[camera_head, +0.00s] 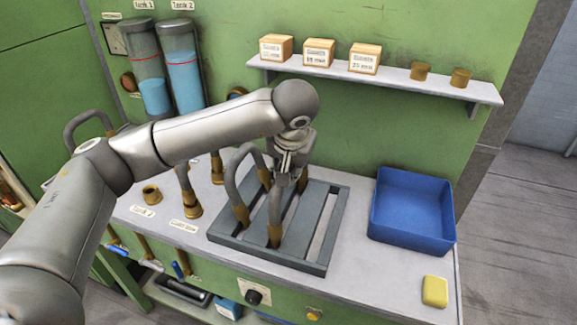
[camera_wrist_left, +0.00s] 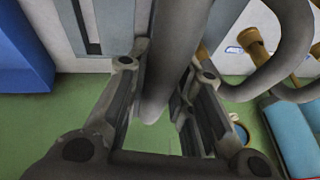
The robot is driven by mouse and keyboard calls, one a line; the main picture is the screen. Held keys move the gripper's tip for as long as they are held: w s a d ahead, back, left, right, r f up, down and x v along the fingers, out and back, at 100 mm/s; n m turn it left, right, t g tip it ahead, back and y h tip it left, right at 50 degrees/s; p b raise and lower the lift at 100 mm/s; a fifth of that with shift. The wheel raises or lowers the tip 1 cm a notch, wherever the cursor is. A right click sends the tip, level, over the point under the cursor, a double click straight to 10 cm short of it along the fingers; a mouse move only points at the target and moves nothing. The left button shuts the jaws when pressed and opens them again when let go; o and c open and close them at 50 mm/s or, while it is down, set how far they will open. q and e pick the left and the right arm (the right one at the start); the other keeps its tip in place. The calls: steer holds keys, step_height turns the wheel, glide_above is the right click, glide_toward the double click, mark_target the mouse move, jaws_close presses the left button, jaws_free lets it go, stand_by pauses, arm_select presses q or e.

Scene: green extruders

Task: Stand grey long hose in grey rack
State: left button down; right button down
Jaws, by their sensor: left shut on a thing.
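The grey rack (camera_head: 324,262) is a flat slotted frame on the bench top. My left gripper (camera_head: 286,168) is above it, pointing down, and shut on a grey hose (camera_head: 275,203). In the left wrist view the thick grey hose (camera_wrist_left: 176,45) runs between the two fingers. Its lower brass end (camera_head: 275,236) is at the rack's middle slots; I cannot tell whether it rests in one. Another brass end (camera_head: 302,181) shows just right of the gripper. A second grey hose (camera_head: 233,175) stands arched in the rack, left of the held one.
A blue bin (camera_head: 412,208) stands right of the rack, with a yellow block (camera_head: 435,291) in front. A shelf (camera_head: 400,82) with small boxes hangs behind. More hoses and brass fittings (camera_head: 151,194) are on the left, below two tanks (camera_head: 181,70).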

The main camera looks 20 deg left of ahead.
arm_select(q)
steer(key=shift+f, duration=0.25)
steer(key=c, duration=1.2)
jaws_free()
